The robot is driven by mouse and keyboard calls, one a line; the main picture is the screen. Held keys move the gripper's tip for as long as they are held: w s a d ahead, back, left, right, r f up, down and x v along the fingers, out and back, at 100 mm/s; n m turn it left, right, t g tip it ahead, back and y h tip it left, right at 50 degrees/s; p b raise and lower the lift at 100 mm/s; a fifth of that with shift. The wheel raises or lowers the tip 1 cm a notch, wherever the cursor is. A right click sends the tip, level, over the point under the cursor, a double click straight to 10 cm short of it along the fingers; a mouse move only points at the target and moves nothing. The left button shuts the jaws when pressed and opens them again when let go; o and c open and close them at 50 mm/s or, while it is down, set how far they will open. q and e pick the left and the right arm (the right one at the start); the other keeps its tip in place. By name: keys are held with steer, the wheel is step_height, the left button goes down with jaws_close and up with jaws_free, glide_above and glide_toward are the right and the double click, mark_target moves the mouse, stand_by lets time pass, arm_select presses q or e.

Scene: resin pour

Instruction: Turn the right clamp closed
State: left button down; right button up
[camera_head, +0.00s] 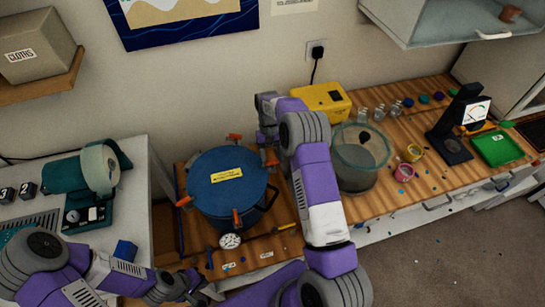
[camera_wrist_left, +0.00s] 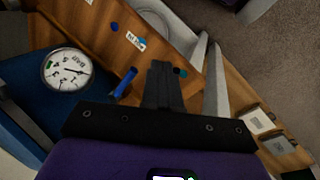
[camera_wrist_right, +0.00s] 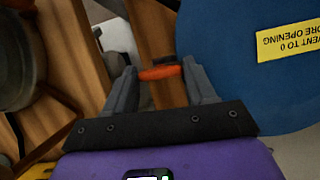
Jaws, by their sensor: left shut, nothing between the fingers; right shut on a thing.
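The blue-lidded pot (camera_head: 227,178) stands on the wooden bench with orange-handled clamps around its rim. The right clamp (camera_head: 271,157) is at the pot's right edge, partly hidden by my right gripper (camera_head: 268,142). In the right wrist view its orange handle (camera_wrist_right: 160,72) lies between the two fingertips, beside the blue lid (camera_wrist_right: 240,60). My right gripper is shut on it. Its exact turn angle is hard to tell. My left gripper (camera_head: 208,291) is shut and empty, low in front of the bench; its joined fingers (camera_wrist_left: 162,85) show in the left wrist view.
Other clamps sit at the lid's left (camera_head: 184,201), back (camera_head: 235,137) and front (camera_head: 236,218). A pressure gauge (camera_head: 230,240) is at the pot's front. A glass vessel (camera_head: 360,158) and a yellow device (camera_head: 322,101) stand close to my right arm.

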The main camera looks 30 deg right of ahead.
steer(key=shift+n, duration=0.7)
steer(key=o, duration=1)
steer(key=shift+o, duration=0.2)
steer(key=shift+r, duration=0.1)
steer(key=a+v, duration=0.1)
steer(key=v, duration=0.6)
steer(key=shift+d+r, duration=0.25)
steer(key=shift+d, duration=0.15)
steer(key=shift+w, duration=0.15)
